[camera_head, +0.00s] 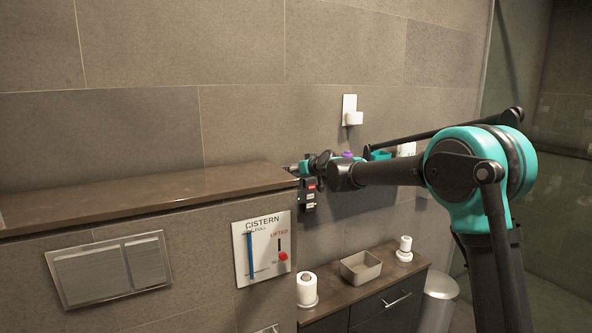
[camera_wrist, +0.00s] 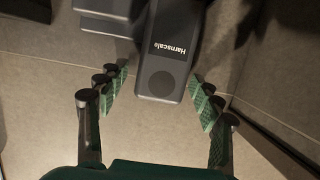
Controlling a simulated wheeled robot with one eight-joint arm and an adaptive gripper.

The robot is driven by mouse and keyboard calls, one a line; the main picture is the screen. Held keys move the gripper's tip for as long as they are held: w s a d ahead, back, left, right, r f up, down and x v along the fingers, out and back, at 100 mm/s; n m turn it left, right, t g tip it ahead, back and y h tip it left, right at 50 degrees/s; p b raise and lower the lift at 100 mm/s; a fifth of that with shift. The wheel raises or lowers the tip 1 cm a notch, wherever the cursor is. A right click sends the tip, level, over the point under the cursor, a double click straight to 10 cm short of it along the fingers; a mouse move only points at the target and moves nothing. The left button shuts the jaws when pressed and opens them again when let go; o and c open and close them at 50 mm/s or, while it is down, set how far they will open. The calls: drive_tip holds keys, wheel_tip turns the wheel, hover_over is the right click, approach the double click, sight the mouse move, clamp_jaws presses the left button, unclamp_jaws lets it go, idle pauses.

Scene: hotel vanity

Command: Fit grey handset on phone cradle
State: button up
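A dark grey handset-like body (camera_wrist: 165,52), lettered "Harnscale" and with a round disc near its lower end, is in the wrist view. My gripper (camera_wrist: 158,80) is open, with a green-padded finger on each side of the body's lower end. A gap shows at the left finger and a narrower one at the right, so it does not look gripped. In the head view my gripper (camera_head: 300,168) is small and partly hidden by my wrist, beside a dark wall unit (camera_head: 308,193) with a red patch. I cannot tell which part there is the cradle.
A grey block (camera_wrist: 105,18) sits left of the handset body. A brown ledge (camera_head: 130,202) lies left of my gripper. Below are a vanity top (camera_head: 340,298), a toilet roll (camera_head: 307,290), an open box (camera_head: 361,267) and a bin (camera_head: 440,290). A white wall holder (camera_head: 349,103) is above.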

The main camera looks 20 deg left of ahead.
drive_tip(key=v, duration=1.2)
idle(0.8)
drive_tip(key=s+d+f+m+g+h, duration=0.1)
drive_tip(key=s+d+f+h, duration=0.15)
drive_tip(key=d+f, duration=0.55)
drive_tip(key=s+d+f+m+h, duration=0.15)
drive_tip(key=s+d+f, duration=0.25)
drive_tip(key=d, duration=0.7)
drive_tip(key=s+d+f+m+g+h, duration=0.15)
drive_tip(key=s+d+f, duration=0.35)
drive_tip(key=d, duration=0.5)
drive_tip(key=s+d+f+m+g+h, duration=0.3)
drive_tip(key=s+d+f+m+h, duration=0.2)
drive_tip(key=s+d+f, duration=1.2)
drive_tip(key=s+d, duration=0.4)
drive_tip(key=shift+f+m, duration=0.2)
drive_tip(key=shift+m, duration=0.2)
drive_tip(key=shift+s+h, duration=0.15)
drive_tip(key=shift+h, duration=0.1)
